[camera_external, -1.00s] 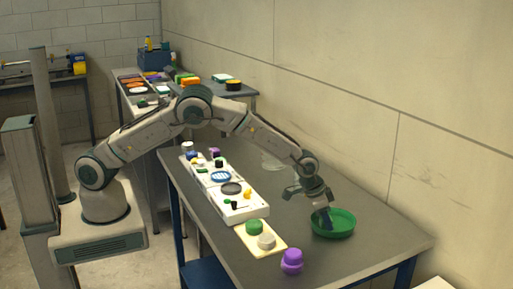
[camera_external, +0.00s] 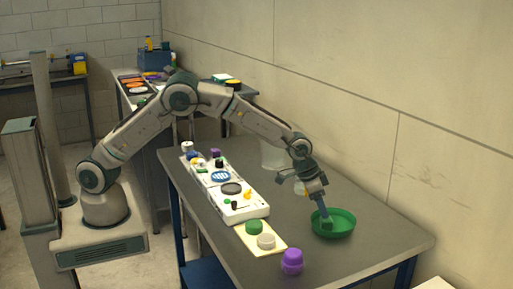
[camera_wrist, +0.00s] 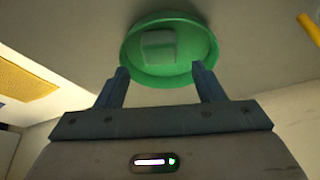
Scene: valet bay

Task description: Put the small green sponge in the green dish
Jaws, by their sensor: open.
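The green dish (camera_external: 348,229) is a round, shallow bowl on the right part of the grey table. It fills the top middle of the wrist view (camera_wrist: 130,58). The small green sponge (camera_wrist: 158,46) is a pale green block lying inside the dish in the wrist view. My gripper (camera_wrist: 160,72) is open, its two blue-grey fingers apart with nothing held between them. In the external view my gripper (camera_external: 325,220) is tilted, with its fingertips at the dish. The sponge is too small there to tell apart from the fingertips.
A yellow board (camera_external: 277,249) with a green and a white round item lies left of the dish. A purple container (camera_external: 291,262) stands near the front edge. White trays (camera_external: 245,209) with small items line the table's left side. The table right of the dish is clear.

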